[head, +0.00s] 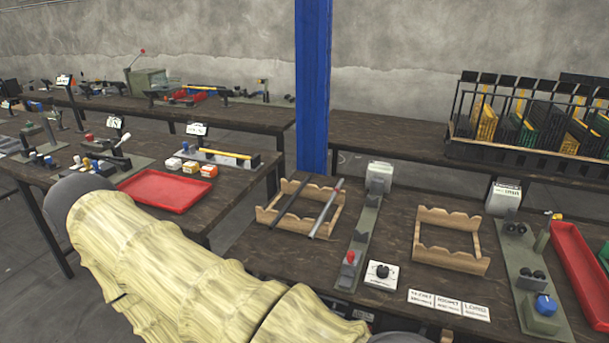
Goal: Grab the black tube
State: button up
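My arm, in a pale yellow sleeve, crosses the lower left of the head view in front of the tables. My gripper is not in view, so its place relative to the black tube cannot be seen.
A second wooden rack (450,265) stands empty to the right. Green presses (357,235) with knobs, a dial plate (381,274) and label cards (449,303) are on the same table. Red trays (165,191) lie at left and far right. A blue post (313,90) rises behind the tubes.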

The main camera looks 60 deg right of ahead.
aim_at(274, 223)
jog(key=z, duration=0.75)
jog(key=i, duration=0.9)
jog(key=z, duration=1.4)
jog(key=i, duration=0.3)
jog(key=z, duration=1.6)
jog(key=k, duration=0.85)
jog(key=u, duration=1.45)
